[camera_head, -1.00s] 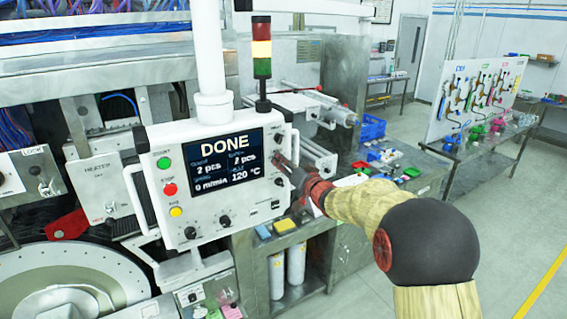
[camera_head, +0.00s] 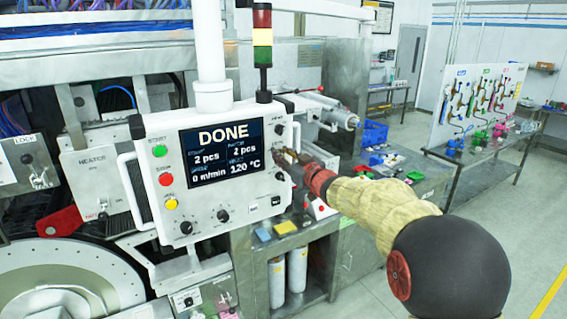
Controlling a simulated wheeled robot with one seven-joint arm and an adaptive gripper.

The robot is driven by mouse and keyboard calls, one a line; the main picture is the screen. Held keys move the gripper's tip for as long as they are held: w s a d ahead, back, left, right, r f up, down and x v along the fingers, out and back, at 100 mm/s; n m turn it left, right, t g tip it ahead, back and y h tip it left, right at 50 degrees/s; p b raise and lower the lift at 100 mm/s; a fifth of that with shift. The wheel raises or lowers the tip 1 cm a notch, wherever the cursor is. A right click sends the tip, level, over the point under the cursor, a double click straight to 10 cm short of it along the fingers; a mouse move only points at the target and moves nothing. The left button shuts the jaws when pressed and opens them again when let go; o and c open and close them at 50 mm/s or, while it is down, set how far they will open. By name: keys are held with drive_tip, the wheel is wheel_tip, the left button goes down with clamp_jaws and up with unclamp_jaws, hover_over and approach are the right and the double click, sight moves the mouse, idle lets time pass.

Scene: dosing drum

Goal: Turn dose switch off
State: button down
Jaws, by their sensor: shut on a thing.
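The white control panel (camera_head: 152,215) hangs from a white post, with a screen (camera_head: 222,152) reading "DONE", 2 pcs, 2 pcs, 0 m/min and 120 °C. A column of small dark knobs runs down its right side, with one knob (camera_head: 279,129) above my gripper and another (camera_head: 280,176) below. My gripper (camera_head: 284,156) reaches in from the right and is shut at the middle of this column, on a small switch there. The fingers hide that switch, so I cannot read its label or see its position.
A green button (camera_head: 159,151), a red button (camera_head: 165,179) and a yellow button (camera_head: 172,204) line the panel's left side. A signal tower (camera_head: 262,50) stands behind it. A bench (camera_head: 300,235) with parts lies below right. Open floor is at right.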

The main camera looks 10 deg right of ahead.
drive_tip(key=shift+a+f+n+b, duration=0.1)
drive_tip(key=shift+f+n+b, duration=0.05)
drive_tip(key=shift+n+b, duration=1.5)
drive_tip(key=shift+n, duration=0.45)
drive_tip(key=c, duration=1.7)
unclamp_jaws()
drive_tip(key=shift+o, duration=0.2)
drive_tip(key=shift+s, duration=0.1)
drive_tip(key=v, duration=1.2)
